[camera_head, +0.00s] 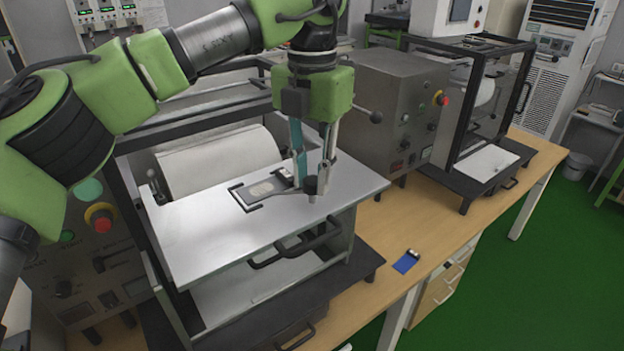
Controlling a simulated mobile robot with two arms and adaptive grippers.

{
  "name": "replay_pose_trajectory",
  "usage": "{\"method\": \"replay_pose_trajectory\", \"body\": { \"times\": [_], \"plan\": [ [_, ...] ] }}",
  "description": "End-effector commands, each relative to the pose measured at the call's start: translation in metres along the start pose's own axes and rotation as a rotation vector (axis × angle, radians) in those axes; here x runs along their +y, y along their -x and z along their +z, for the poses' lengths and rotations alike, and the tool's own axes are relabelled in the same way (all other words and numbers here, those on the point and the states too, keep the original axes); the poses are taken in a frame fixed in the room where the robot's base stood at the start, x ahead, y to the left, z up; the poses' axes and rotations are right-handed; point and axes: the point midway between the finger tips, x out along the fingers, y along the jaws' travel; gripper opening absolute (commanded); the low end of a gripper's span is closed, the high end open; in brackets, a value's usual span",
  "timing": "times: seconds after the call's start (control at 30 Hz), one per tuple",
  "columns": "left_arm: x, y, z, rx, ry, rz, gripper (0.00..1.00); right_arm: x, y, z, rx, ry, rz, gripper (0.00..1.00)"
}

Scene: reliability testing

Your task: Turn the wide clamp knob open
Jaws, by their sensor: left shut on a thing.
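The clamp knob (312,186) is a small dark cylinder near the right front of the silver machine's flat metal top. My left gripper (313,180) points down over it, with its fingers shut on the knob from both sides. The fingers partly hide the knob, and how far it is turned cannot be told. A dark flat clamp plate (258,192) holding a grey specimen lies on the metal top just left of the knob. My right gripper is not in view.
The metal top (220,232) has a black front handle (294,246). A white roll (220,160) lies behind it. A grey box with a red button (442,100) stands to the right. A small blue item (405,262) lies on the wooden bench (425,222), which has free room.

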Motion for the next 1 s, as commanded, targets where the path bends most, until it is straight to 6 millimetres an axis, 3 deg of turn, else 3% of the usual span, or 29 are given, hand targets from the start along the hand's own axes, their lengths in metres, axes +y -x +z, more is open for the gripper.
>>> {"method": "replay_pose_trajectory", "body": {
  "times": [0.5, 1.0],
  "plan": [
    [-0.001, -0.001, 0.000, -0.002, 0.405, -0.001, 0.00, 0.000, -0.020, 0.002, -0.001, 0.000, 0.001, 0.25],
    [-0.001, 0.001, 0.000, -0.001, 0.532, -0.001, 0.00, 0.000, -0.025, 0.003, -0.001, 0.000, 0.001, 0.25]
  ]
}}
